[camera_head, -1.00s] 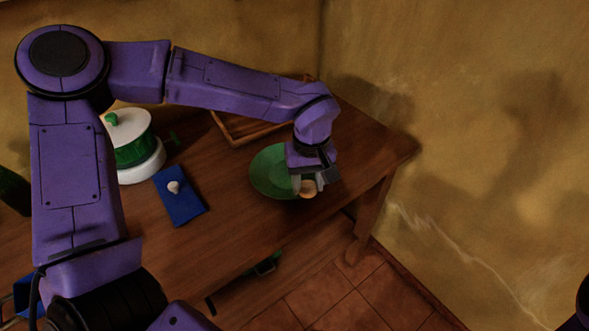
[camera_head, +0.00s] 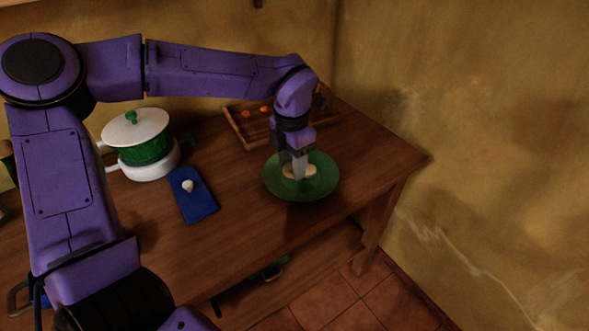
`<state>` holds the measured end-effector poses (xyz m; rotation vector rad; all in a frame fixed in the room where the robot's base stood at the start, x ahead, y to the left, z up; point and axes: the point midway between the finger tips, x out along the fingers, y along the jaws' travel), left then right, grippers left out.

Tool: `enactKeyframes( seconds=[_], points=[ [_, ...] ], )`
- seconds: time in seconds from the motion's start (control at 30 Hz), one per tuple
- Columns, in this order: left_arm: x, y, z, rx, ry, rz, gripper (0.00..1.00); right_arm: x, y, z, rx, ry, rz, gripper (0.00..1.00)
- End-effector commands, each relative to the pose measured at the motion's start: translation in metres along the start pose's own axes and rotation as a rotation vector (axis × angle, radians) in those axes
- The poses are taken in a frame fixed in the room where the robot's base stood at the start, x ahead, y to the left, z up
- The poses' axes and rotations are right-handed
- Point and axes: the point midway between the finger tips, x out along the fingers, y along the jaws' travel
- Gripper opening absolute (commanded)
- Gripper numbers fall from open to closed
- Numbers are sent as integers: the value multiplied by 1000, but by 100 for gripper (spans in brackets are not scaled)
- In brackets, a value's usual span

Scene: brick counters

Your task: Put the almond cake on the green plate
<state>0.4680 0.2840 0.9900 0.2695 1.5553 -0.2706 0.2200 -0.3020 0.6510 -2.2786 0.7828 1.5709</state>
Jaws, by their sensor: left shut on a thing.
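The green plate (camera_head: 318,187) lies near the front right of the wooden table. My left gripper (camera_head: 299,172) points down over the middle of the plate and is shut on the almond cake (camera_head: 311,171), a small pale tan piece. The cake is at or just above the plate's surface; I cannot tell whether it touches. The gripper fingers hide part of the cake. My right gripper is not in view.
A wooden tray (camera_head: 237,130) with small orange things stands behind the plate. A white and green lidded pot (camera_head: 147,150) and a blue cloth or board (camera_head: 198,205) with a small white thing (camera_head: 187,186) are to the left. Bare table (camera_head: 235,240) lies in front.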

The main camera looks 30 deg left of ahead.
Motion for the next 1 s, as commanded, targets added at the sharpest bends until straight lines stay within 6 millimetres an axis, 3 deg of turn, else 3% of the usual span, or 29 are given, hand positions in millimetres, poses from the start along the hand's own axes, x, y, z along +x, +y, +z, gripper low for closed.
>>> enactKeyframes(
  seconds=[0.03,0.23,0.4,0.6,0.97,1.0],
  points=[
    [3,12,8,-4,5,1,16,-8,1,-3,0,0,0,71],
    [48,40,29,0,4,0,16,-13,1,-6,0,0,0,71],
    [66,52,38,2,2,1,16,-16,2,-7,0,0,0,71],
    [94,52,38,3,1,0,16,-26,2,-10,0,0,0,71],
    [101,52,38,3,-1,0,16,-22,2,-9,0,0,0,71],
    [100,52,38,3,-1,0,58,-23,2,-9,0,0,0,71]
  ],
)
